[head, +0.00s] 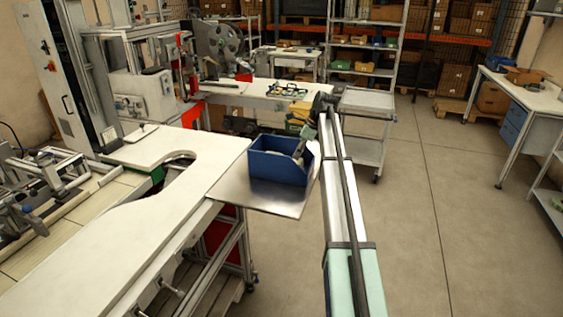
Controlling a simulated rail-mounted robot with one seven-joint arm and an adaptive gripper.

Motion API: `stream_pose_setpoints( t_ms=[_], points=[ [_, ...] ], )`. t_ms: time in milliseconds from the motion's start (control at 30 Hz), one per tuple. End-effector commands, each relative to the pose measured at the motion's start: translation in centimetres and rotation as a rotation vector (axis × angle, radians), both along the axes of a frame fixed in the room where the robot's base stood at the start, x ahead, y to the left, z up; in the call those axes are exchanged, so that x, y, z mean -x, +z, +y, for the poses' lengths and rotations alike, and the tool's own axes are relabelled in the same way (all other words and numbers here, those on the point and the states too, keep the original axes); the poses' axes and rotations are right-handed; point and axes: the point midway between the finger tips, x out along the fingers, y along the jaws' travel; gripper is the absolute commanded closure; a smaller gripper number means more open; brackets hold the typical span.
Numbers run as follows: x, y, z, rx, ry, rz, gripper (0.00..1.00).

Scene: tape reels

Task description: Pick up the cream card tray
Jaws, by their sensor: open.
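I cannot clearly make out a cream card tray. A blue open bin (270,168) stands on a metal shelf plate at the end of the white worktop, and its inside is mostly hidden from this angle. My arm reaches forward, and my gripper (299,152) is small and dark at the bin's right side, apparently over its rim. The gripper is open, and I see nothing held in it. A pale patch shows beside the gripper at the bin's right edge, too small to identify.
The metal plate (243,192) juts out from the white worktop (120,238). A grey wheeled cart (367,103) stands behind my arm. A second bench (262,98) holds small parts. The floor (450,210) to the right is clear.

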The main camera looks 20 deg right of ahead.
Motion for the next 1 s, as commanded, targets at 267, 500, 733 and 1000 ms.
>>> stream_pose_setpoints(
  t_ms=[267, 500, 733, 1000],
  points=[
    [-0.4, -2.2, 1.4, 0.000, 0.001, 0.002, 0.17],
    [-1.1, -4.5, 2.0, 0.000, 0.000, 0.000, 0.17],
    [-1.1, -4.6, 2.0, 0.000, 0.000, 0.000, 0.27],
    [-1.1, -4.6, 2.0, 0.000, 0.000, 0.000, 0.84]
  ],
)
